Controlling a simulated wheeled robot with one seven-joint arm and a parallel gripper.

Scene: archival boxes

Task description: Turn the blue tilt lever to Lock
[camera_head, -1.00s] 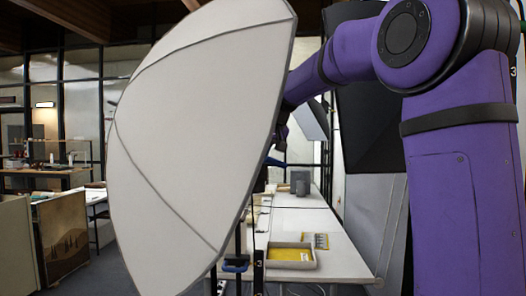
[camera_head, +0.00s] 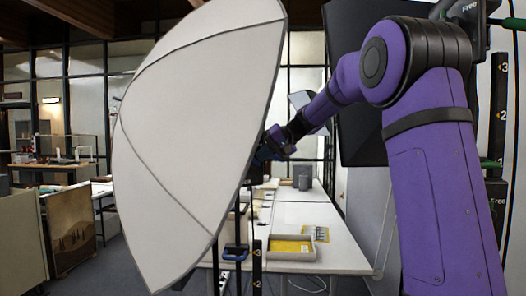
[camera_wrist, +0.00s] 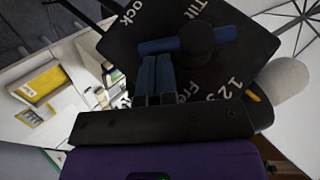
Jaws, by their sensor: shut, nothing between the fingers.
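The blue tilt lever (camera_wrist: 160,45) crosses a round black hub on a dark plate (camera_wrist: 120,42) in the wrist view. White lettering on the plate reads "Tilt" above the hub, "Lock" at upper left, and partly hidden "Free" below, with numbers 1, 2, 3 at lower right. The lever's left arm lies between "Lock" and "Free". My gripper (camera_wrist: 154,60) is shut and empty, its blue fingertips just below that left arm; I cannot tell if they touch. In the head view my gripper (camera_head: 262,152) is at the umbrella's right edge, and the lever is hidden.
A large white umbrella (camera_head: 200,130) fills the head view's left centre. A long white table (camera_head: 325,245) with a yellow-lined tray (camera_head: 291,248) stands behind. A dark softbox (camera_head: 365,100) and a black post (camera_head: 497,150) marked with numbers and "Free" stand at right.

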